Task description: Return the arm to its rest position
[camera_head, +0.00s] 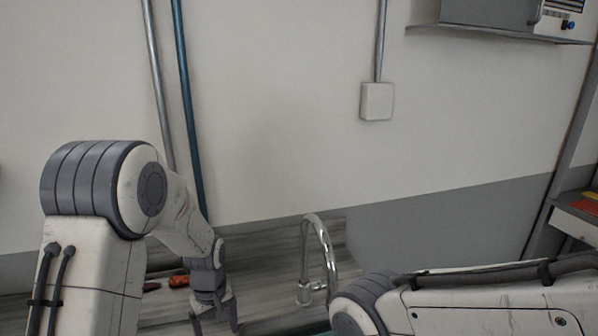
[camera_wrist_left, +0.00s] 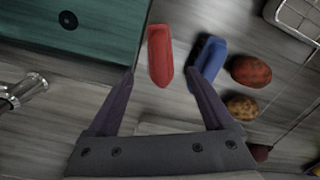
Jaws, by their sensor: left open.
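My left arm comes in from the left in the head view, bent down toward the counter. Its gripper (camera_head: 215,322) points downward over the counter, left of the faucet. In the left wrist view the left gripper (camera_wrist_left: 160,74) has its two fingers spread wide with nothing held between them. My right arm crosses the lower right of the head view; its gripper is out of the frame.
The counter (camera_head: 265,270) carries a curved metal faucet (camera_head: 318,250). In the wrist view a red object (camera_wrist_left: 160,52), a blue object (camera_wrist_left: 210,57) and mottled round items (camera_wrist_left: 250,70) lie below the fingers. A teal surface (camera_wrist_left: 75,38) and wire basket (camera_wrist_left: 296,18) flank them.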

